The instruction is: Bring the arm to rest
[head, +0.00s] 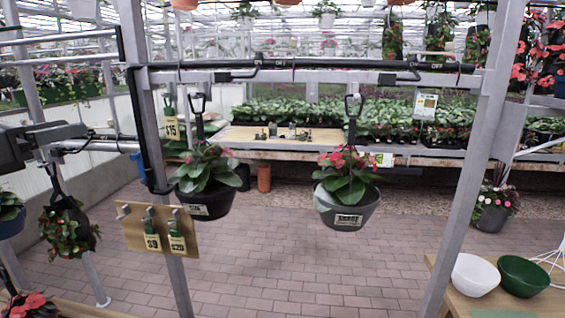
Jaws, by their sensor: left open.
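My left gripper (64,141) comes in from the left edge, dark grey, with its jaws open. It is beside a short grey rail (100,146) and above a hanging plant in a dark pot (88,228). That plant's hanger reaches up close to the gripper; I cannot tell whether they touch. Two more potted plants with pink flowers hang from the cross bar, one in a left pot (203,203) and one in a right pot (345,210). My right gripper is not in view.
A metal frame with a cross bar (300,76) and posts (478,150) spans the view. A wooden board with price tags (130,228) is on the left post. A white bowl (474,274) and a green bowl (523,276) stand on a table at lower right. The brick floor (290,270) is clear.

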